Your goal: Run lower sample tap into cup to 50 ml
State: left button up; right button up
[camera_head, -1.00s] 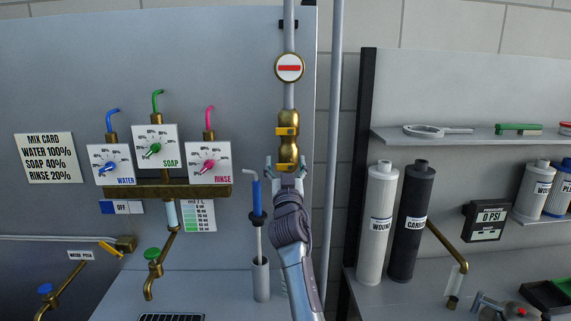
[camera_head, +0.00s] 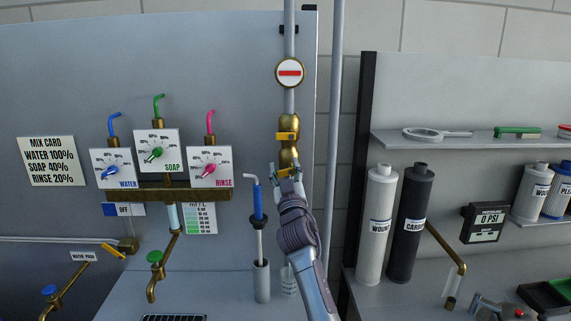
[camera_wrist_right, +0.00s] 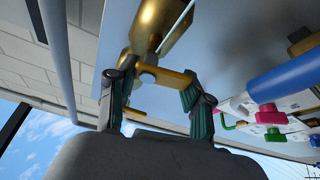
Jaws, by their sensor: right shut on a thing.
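A brass valve body with two yellow tap levers hangs on the grey vertical pipe. The upper lever (camera_head: 285,136) lies level. My right gripper (camera_head: 286,172) is at the lower sample tap and shut on its yellow lever. The right wrist view shows this lever (camera_wrist_right: 165,76) between the two green-padded fingers, below the brass body (camera_wrist_right: 158,25). A clear cup with faint markings (camera_head: 289,281) stands on the counter below, partly hidden by my right arm. Its contents and any stream from the tap cannot be made out. My left gripper is out of view.
A blue-handled pump (camera_head: 260,203) stands left of my right arm. The water, soap and rinse dials (camera_head: 157,151) and a green-knobbed tap (camera_head: 155,257) are farther left. Tall filter cartridges (camera_head: 378,225) stand right, beyond a vertical pipe (camera_head: 332,140).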

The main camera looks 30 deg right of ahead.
jog(key=n+y+p, duration=0.2)
jog(key=n, duration=0.1)
jog(key=shift+f, duration=0.15)
jog(key=shift+f+n, duration=0.15)
jog(key=shift+n, duration=0.55)
jog(key=o, duration=1.2)
jog(key=v, duration=1.2)
jog(key=shift+d+f, duration=0.1)
jog(key=shift+d, duration=0.05)
